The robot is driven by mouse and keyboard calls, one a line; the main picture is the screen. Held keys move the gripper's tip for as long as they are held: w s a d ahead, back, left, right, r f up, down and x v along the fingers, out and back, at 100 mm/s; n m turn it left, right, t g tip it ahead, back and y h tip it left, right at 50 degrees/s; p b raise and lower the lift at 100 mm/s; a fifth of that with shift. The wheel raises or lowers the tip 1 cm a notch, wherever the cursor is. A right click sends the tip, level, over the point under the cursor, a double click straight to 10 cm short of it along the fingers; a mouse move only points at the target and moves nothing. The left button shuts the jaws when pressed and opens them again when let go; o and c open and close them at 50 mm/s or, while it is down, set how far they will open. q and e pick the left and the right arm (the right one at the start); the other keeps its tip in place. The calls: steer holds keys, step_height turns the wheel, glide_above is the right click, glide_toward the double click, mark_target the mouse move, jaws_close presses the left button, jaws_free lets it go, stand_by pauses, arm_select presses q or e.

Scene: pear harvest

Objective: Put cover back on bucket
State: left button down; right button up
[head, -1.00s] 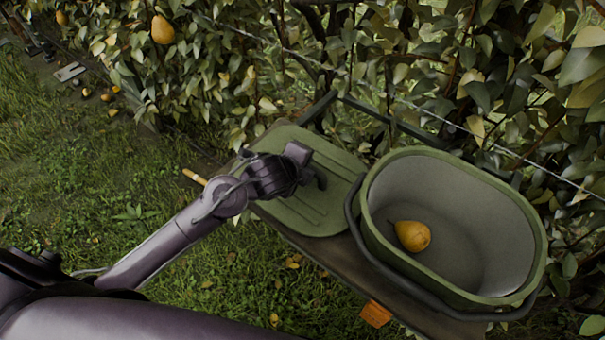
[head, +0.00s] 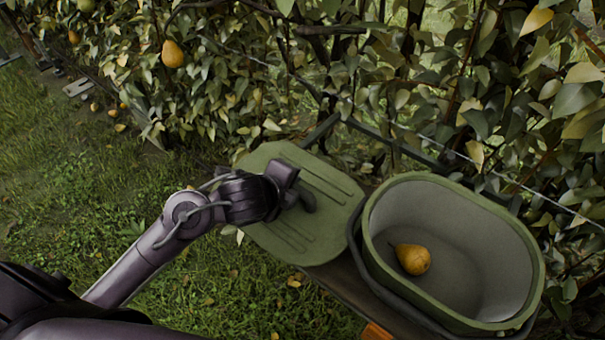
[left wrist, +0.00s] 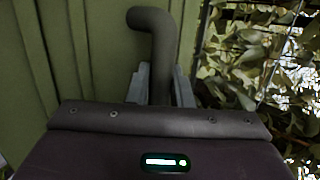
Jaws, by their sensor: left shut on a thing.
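The green cover (head: 325,187) is a flat ridged lid with rounded ends, left of the bucket in the head view. My left gripper (head: 299,198) is shut on the cover's dark handle (left wrist: 155,45), which stands between the fingers in the left wrist view. The cover's ridged face (left wrist: 78,45) fills the left of that view. The cover looks raised and tilted. The green bucket (head: 374,260) stands open at the right, with one yellow pear (head: 411,258) on its floor. My right gripper is not in view.
A leafy hedge (head: 420,90) with wires and hanging pears (head: 173,54) runs close behind. Open grass (head: 90,190) lies at the left.

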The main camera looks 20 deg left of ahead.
mark_target(254, 234)
arm_select(q)
steer(key=s, duration=0.2)
steer(key=s+a, duration=0.1)
steer(key=s, duration=0.1)
steer(key=s+a, duration=0.1)
steer(key=s, duration=0.1)
steer(key=s+p, duration=0.1)
steer(key=s+a+p, duration=0.1)
steer(key=s+p, duration=0.2)
steer(key=s, duration=0.1)
steer(key=shift+a+r, duration=0.2)
steer(key=shift+a, duration=0.2)
steer(key=shift+s+a+f+p, duration=0.1)
steer(key=shift+s+a+p, duration=0.2)
steer(key=shift+s, duration=0.3)
steer(key=shift+s+a+f+p, duration=0.15)
steer(key=shift+s+p, duration=0.15)
steer(key=shift+s, duration=0.3)
steer(key=shift+w+r, duration=0.1)
steer(key=shift+r, duration=0.05)
